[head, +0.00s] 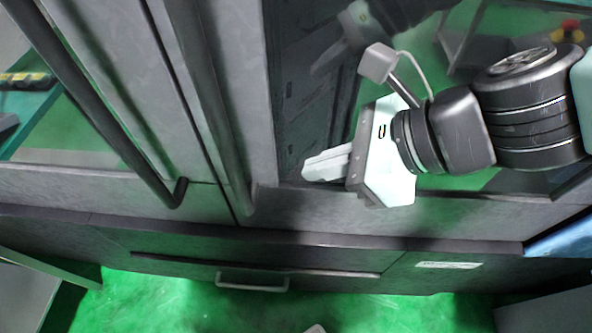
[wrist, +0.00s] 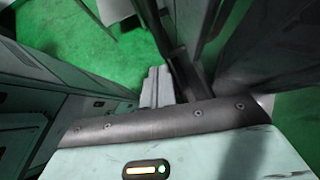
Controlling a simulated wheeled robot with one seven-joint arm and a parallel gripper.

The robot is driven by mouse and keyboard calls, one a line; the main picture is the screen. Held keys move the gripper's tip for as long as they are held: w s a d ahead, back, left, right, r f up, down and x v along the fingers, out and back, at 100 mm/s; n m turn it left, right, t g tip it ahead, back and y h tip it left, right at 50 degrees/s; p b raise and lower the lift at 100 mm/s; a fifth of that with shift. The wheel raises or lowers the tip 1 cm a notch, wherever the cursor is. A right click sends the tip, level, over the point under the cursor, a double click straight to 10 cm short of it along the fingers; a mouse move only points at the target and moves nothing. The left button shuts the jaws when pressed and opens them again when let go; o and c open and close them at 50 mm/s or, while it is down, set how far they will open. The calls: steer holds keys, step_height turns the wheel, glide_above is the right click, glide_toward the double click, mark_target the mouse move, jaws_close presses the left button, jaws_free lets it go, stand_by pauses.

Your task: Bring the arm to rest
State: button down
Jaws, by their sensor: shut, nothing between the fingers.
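My gripper (head: 326,164) is at the right of the head view, at the end of my arm, with its fingers pointing left. The fingers are together with nothing between them. In the wrist view the closed fingers (wrist: 157,87) stick out past the dark edge of the gripper body. No object is held. The gripper is in front of the grey machine; I cannot tell how close the fingertips are to its surface.
A grey machine cabinet (head: 120,190) with long dark bar handles (head: 100,110) fills the left and middle. A drawer handle (head: 252,283) is low in front. A glossy panel behind my arm mirrors it. Green floor (head: 190,308) shows below.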

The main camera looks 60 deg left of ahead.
steer(key=shift+v, duration=1.8)
steer(key=w+d+f+n+t+h+b, duration=0.2)
steer(key=d+n, duration=0.4)
steer(key=d, duration=0.4)
steer(key=w+d+f+n+t+h+b, duration=0.2)
steer(key=d+f+n+b, duration=0.2)
steer(key=d, duration=0.7)
steer(key=w+d+f+n+t+h+b, duration=0.2)
steer(key=d+f+n, duration=0.4)
steer(key=d, duration=0.4)
steer(key=shift+d+n+h+b, duration=0.3)
steer(key=shift+d+n+b, duration=0.1)
steer(key=shift+n+b, duration=0.35)
steer(key=c, duration=2.1)
jaws_free()
steer(key=shift+f, duration=0.1)
steer(key=shift+c, duration=0.2)
